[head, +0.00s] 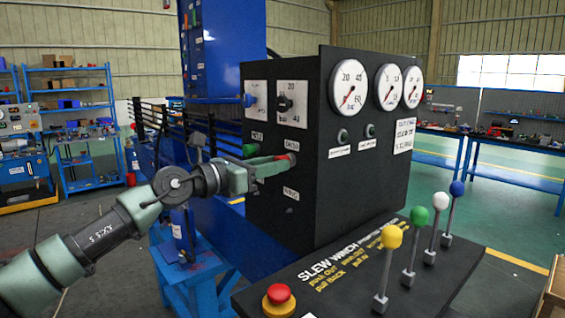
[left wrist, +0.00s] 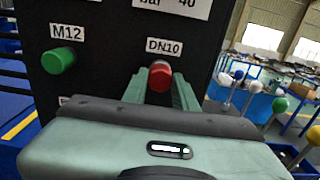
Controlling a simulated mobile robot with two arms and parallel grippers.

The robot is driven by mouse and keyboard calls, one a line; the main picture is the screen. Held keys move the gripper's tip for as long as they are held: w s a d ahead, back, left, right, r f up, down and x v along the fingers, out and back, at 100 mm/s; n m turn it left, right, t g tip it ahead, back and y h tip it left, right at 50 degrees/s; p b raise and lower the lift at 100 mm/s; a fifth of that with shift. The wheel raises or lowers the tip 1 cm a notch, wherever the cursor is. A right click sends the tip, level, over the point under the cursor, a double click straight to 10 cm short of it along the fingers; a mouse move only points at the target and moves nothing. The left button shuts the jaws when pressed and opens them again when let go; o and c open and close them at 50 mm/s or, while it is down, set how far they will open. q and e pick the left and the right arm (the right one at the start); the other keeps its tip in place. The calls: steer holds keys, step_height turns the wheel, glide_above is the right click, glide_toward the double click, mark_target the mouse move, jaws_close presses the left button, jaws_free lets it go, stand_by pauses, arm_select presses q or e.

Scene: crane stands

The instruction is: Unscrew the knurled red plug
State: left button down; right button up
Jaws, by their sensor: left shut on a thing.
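The red plug (left wrist: 160,76) sits in the side face of the black control cabinet, below the DN10 label (left wrist: 164,47). In the head view the red plug (head: 292,158) shows only as a small red patch at the fingertips. My left gripper (head: 276,164) is level with it and shut on it, with a finger on each side. The left gripper also shows in the left wrist view (left wrist: 160,90), where its fingers reach up to the plug. Whether the plug's thread is engaged cannot be seen. My right gripper is not in view.
A green plug (left wrist: 58,60) under the M12 label is left of the red one; it also shows in the head view (head: 250,150). The cabinet (head: 310,205) carries gauges and knobs. Several levers, a red button (head: 279,294) and a sloping panel stand in front.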

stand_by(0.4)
arm_select(q)
steer(key=n+p, duration=0.5)
steer(key=p, duration=0.1)
steer(key=shift+f, duration=0.1)
steer(key=shift+s+a+n+p, duration=0.65)
steer(key=shift+a+n+p, duration=0.35)
steer(key=shift+p, duration=0.8)
steer(key=shift+s+a+n+p, duration=0.75)
steer(key=shift+n+p, duration=0.35)
steer(key=shift+p, duration=0.65)
steer(key=shift+w, duration=0.1)
